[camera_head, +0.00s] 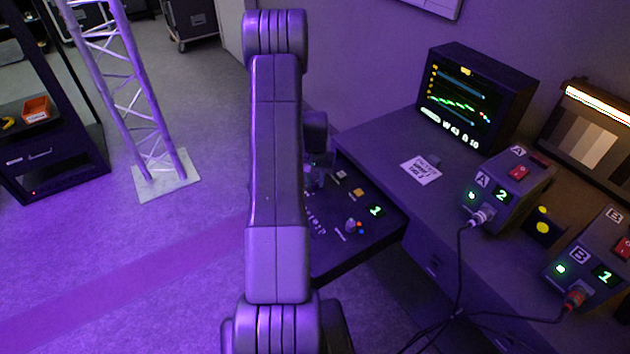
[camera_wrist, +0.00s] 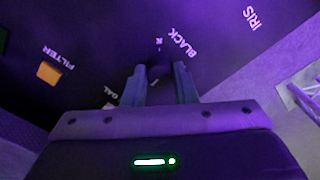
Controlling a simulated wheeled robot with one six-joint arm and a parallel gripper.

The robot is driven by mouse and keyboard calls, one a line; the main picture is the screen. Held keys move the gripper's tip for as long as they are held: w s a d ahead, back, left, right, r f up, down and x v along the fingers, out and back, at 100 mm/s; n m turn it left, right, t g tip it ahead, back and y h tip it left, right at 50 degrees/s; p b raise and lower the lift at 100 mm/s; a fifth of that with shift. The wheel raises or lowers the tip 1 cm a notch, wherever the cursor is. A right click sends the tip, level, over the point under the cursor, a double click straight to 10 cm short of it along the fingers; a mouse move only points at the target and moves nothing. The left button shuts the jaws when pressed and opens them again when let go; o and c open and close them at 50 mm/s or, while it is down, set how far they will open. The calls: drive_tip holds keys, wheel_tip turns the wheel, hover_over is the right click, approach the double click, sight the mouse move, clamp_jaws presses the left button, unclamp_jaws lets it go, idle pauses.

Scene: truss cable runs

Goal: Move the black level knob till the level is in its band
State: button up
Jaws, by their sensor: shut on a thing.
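The black level knob (camera_wrist: 159,62) is a small dark knob on the control panel, beside the printed word BLACK in the wrist view. My gripper (camera_wrist: 159,75) is shut on it, one finger on each side. Its shape is hard to make out in the dark. In the head view my arm hides the knob, and only part of my gripper shows above the panel (camera_head: 345,262). The monitor (camera_head: 483,98) shows a green trace with blue and orange marks, and a white readout below that looks like W 63 B 10.
An orange FILTER button (camera_wrist: 49,72) and an IRIS label (camera_wrist: 251,18) are near the knob. Units A (camera_head: 508,190) and B (camera_head: 595,270), with cables, stand on the desk (camera_head: 395,135) at right. A truss tower (camera_head: 130,90) stands at left, with open floor between.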

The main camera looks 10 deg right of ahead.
sight(315, 182)
drive_tip(key=shift+f+n+b, duration=0.15)
drive_tip(key=shift+n+b, duration=0.55)
drive_tip(key=shift+n, duration=0.2)
drive_tip(key=shift+r+n+b, duration=0.2)
drive_tip(key=shift+n+b, duration=0.15)
drive_tip(key=shift+n, duration=0.55)
drive_tip(key=o, duration=1)
wheel_tip(315, 182, up, 14)
drive_tip(key=shift+f+b, duration=0.1)
drive_tip(key=shift+b, duration=0.2)
